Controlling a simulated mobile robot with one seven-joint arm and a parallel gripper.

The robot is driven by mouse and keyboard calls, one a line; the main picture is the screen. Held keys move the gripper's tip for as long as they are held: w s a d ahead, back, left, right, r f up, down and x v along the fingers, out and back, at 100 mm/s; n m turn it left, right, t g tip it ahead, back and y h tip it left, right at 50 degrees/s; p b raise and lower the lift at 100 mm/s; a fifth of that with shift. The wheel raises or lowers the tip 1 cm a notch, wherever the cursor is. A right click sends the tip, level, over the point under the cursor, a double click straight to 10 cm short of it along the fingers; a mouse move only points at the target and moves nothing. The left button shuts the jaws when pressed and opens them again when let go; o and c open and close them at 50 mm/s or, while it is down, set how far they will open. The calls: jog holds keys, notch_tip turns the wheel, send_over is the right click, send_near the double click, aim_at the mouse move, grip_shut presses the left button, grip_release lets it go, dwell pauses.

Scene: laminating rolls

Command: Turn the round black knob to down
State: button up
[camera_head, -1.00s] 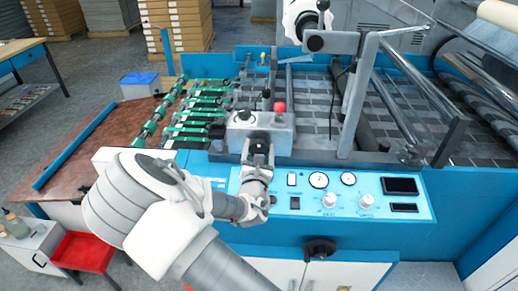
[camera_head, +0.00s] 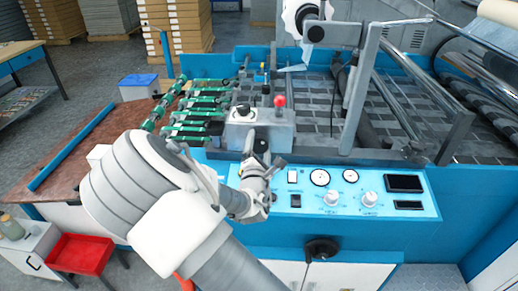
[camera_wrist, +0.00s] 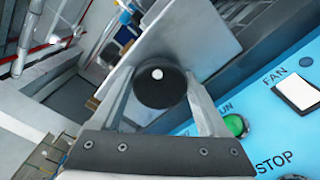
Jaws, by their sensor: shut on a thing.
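The round black knob (camera_wrist: 160,85) shows end-on in the wrist view, with a white dot on its face a little above the middle. My gripper (camera_wrist: 160,97) has one finger on each side of it and is shut on it. In the head view my gripper (camera_head: 261,157) is at the front of a grey metal box (camera_head: 270,135) on the machine. There, my gripper and wrist largely hide the knob, and I cannot tell its turn angle.
Below is a light-blue control panel (camera_head: 404,204) with gauges, white knobs and switches. The wrist view shows a green button (camera_wrist: 236,125) and a white FAN switch (camera_wrist: 300,90) close to my right finger. A red ball knob (camera_head: 280,101) stands on the box.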

jog(key=m+b, duration=0.1)
jog(key=m, duration=0.1)
jog(key=m+b, duration=0.1)
jog(key=m, duration=0.1)
jog(key=m+b, duration=0.1)
jog(key=m, duration=0.1)
jog(key=shift+f+m, duration=0.25)
jog(key=shift+m, duration=0.05)
jog(key=m+b, duration=0.5)
jog(key=m, duration=0.1)
jog(key=shift+f, duration=0.15)
jog(key=m+b, duration=0.3)
jog(key=m, duration=0.1)
jog(key=m+b, duration=0.3)
jog(key=shift+f+m+b, duration=0.15)
jog(key=shift+m+b, duration=0.15)
jog(key=shift+b, duration=0.05)
jog(key=m+b, duration=0.3)
jog(key=shift+a+m, duration=0.1)
jog(key=shift+m, duration=0.2)
jog(key=shift+m+b, duration=0.5)
jog(key=shift+b, duration=0.15)
jog(key=shift+r, duration=0.25)
